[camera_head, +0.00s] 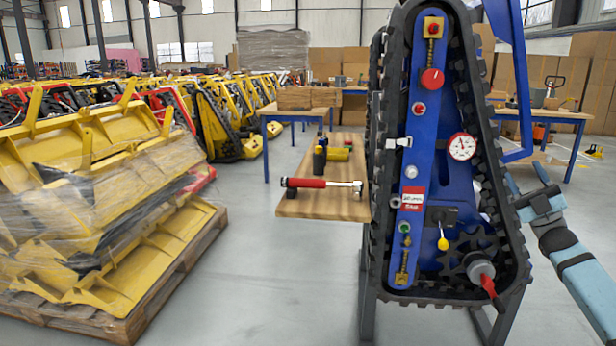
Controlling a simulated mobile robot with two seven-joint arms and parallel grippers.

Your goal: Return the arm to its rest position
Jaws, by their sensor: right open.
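My right arm comes in from the right edge, light blue with a dark wrist. Its right gripper (525,182) is open, with its fingers pointing up and away from me, and I see nothing between them. It is at the right side of the upright blue tracked carrier (431,180), close to the black track; I cannot tell whether it touches. The carrier's face bears a red knob (432,79), a white dial gauge (462,147), a yellow-tagged key (443,241) and a red-handled valve (485,276). My left gripper is not in view.
A wooden bench (335,205) left of the carrier holds a red-handled tool (308,183) and a yellow-and-black tool (338,153). A pallet (150,300) of wrapped yellow parts stands at the left. A blue-legged table (560,116) stands behind at the right. The floor between pallet and carrier is clear.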

